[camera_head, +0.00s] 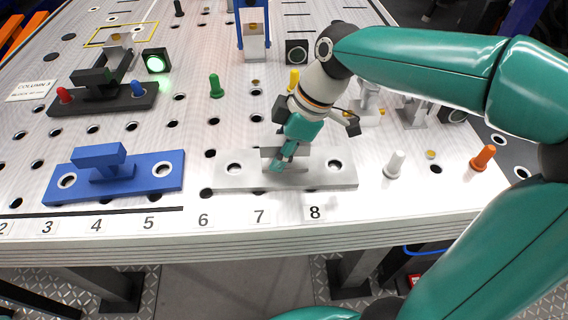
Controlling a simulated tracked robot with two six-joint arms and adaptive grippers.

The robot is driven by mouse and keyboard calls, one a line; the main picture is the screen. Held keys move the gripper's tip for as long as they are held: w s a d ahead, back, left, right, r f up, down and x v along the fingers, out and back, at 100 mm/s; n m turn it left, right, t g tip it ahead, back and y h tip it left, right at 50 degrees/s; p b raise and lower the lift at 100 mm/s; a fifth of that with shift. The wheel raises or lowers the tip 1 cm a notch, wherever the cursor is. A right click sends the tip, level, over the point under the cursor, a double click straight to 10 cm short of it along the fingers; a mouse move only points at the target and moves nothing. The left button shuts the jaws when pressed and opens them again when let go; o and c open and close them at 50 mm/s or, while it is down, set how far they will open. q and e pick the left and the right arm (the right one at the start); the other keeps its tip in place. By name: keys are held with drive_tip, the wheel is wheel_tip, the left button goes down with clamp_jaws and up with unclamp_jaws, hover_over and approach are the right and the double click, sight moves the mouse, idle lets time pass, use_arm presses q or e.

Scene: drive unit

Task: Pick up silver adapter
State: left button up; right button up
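The silver adapter (325,178) is a flat grey plate with a ring-edged hole near each end and a raised block in the middle. It lies at the front of the perforated table, behind the labels 7 and 8. My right gripper (281,158) points down at the raised block from above, with its teal fingers overlapping the block in the picture. The fingers and wrist hide much of the block, and I cannot tell whether they grip it. My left gripper is not in view.
A blue adapter (150,178) lies to the left on the perforated table (200,240). A black adapter (125,100) with red and blue pegs is behind it. Green (215,86), white (395,163) and orange (483,157) pegs stand nearby.

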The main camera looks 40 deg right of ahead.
clamp_jaws()
drive_tip(key=shift+w+r, duration=0.1)
drive_tip(key=shift+w, duration=0.05)
drive_tip(key=shift+r, duration=0.1)
wheel_tip(320, 180, up, 10)
drive_tip(key=shift+f, duration=0.1)
idle(0.4)
idle(0.5)
